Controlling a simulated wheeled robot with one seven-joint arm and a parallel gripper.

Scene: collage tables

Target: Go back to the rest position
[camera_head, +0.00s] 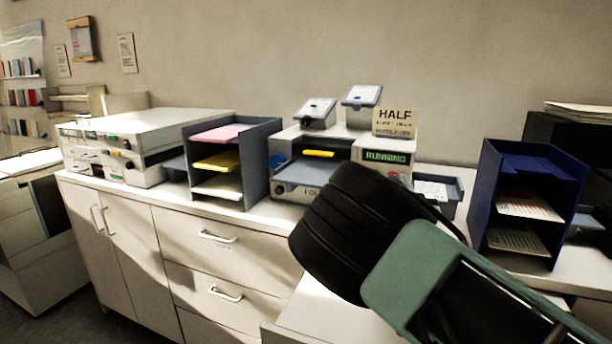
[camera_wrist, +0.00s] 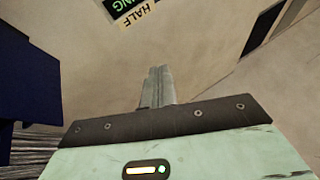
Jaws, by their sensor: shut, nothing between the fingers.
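My gripper (camera_wrist: 159,70) shows in the wrist view with its two grey fingers together and nothing between them. It points towards a plain beige surface, apart from the things around it. In the head view my black ribbed joint and green arm link cross the lower right, and the gripper itself cannot be made out there. The arm hides part of the counter and of the machine (camera_head: 296,187) behind it.
A grey paper sorter (camera_head: 259,165) stands left of the machine, and a navy sorter (camera_head: 484,200) stands to the right. A HALF sign (camera_head: 395,122) sits above a RUNNING display (camera_head: 384,157). A white box-like device (camera_head: 150,128) is at the left. White drawers (camera_head: 195,262) face the front.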

